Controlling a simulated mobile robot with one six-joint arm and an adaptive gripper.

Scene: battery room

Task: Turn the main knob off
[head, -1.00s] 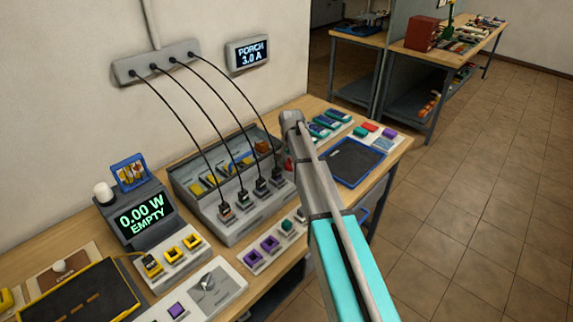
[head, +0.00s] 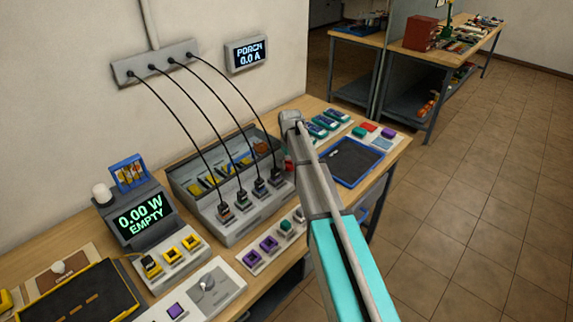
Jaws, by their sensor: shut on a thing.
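A wall display (head: 249,54) reads "PORCH 0.0 A". A small red and green thing (head: 288,163) shows just left of my arm, beside the cable dock (head: 232,233), mostly hidden. My arm reaches over the bench to a grey joint near its back right. My gripper is hidden behind the arm, so its jaws and anything in them do not show.
Four black cables run from a wall box (head: 155,62) down to the dock. A meter (head: 138,217) reading "0.00 W EMPTY" stands at the left. A blue-edged tray (head: 353,161) lies right of my arm. Open tiled floor is at the right.

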